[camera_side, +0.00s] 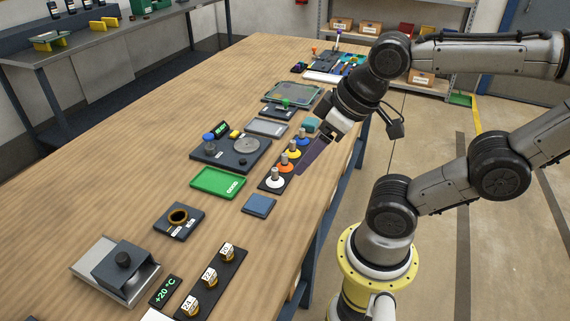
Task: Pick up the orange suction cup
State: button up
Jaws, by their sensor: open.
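The orange suction cup (286,169) stands upright with a grey stem in a dark rack (267,187). It is between a white suction cup (274,182) in front and a yellow suction cup (294,153) behind. A blue suction cup (302,139) stands farther back in the row. My gripper (306,165) is open and points down and left, just right of the orange cup in the picture. It appears apart from the cup, though its height and depth are hard to judge. The gap between its fingers cannot be made out, and nothing shows held.
A dark station with a round grey plate (246,145) and a green tray (218,183) lie left of the rack. A blue pad (259,205) lies in front. Rack neighbours stand close. Bare wooden tabletop (130,170) is free at the left.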

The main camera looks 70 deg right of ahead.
jog(key=w+r+m, duration=0.3)
jog(key=m, duration=0.3)
jog(key=m+g, duration=0.6)
jog(key=m, duration=0.8)
send_over(284, 155)
jog(key=f, duration=1.6)
jog(key=shift+w+d, duration=0.1)
jog(key=shift+d, duration=0.25)
jog(key=shift+a+f, duration=0.15)
jog(key=shift+f, duration=1.25)
jog(key=shift+a+f, duration=0.1)
jog(key=shift+f, duration=1.25)
grip_shut()
